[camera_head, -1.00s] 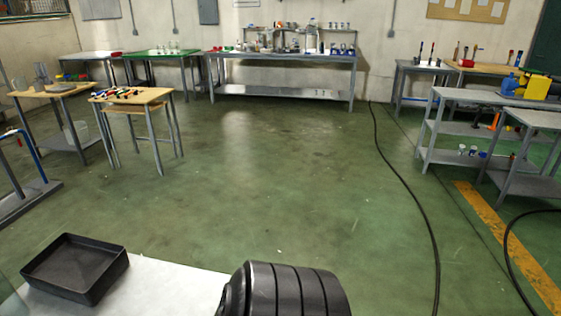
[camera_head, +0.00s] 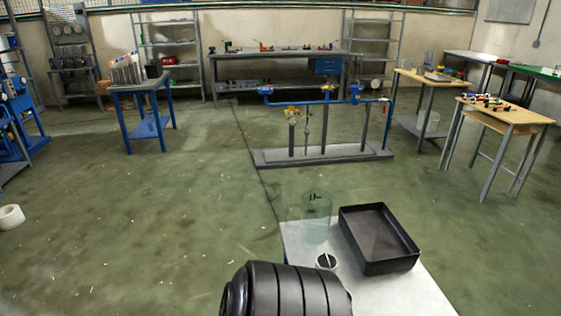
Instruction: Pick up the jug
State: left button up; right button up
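A clear, faintly green glass vessel (camera_head: 315,228) with dark markings stands upright at the far left corner of a pale table (camera_head: 412,294). It looks like the jug, but I cannot make out a handle or spout. A small cup with a dark inside (camera_head: 326,262) is close in front of it, with a thin light rod in it. A black rectangular tray (camera_head: 378,262) lies to the right of the vessel. Neither of my grippers shows in the view.
A pipe rig on a grey base (camera_head: 322,155) stands on the floor beyond the table. Wooden tables (camera_head: 508,112) stand at the right, a blue table (camera_head: 142,86) at the left. A white roll (camera_head: 10,217) lies far left. The left floor is largely open.

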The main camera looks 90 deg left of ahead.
aim_at(316, 205)
jog(key=j+u, duration=0.1)
jog(key=u, duration=2.15)
jog(key=l+u, duration=0.15)
jog(key=k+l, duration=0.05)
jog(key=l, duration=0.05)
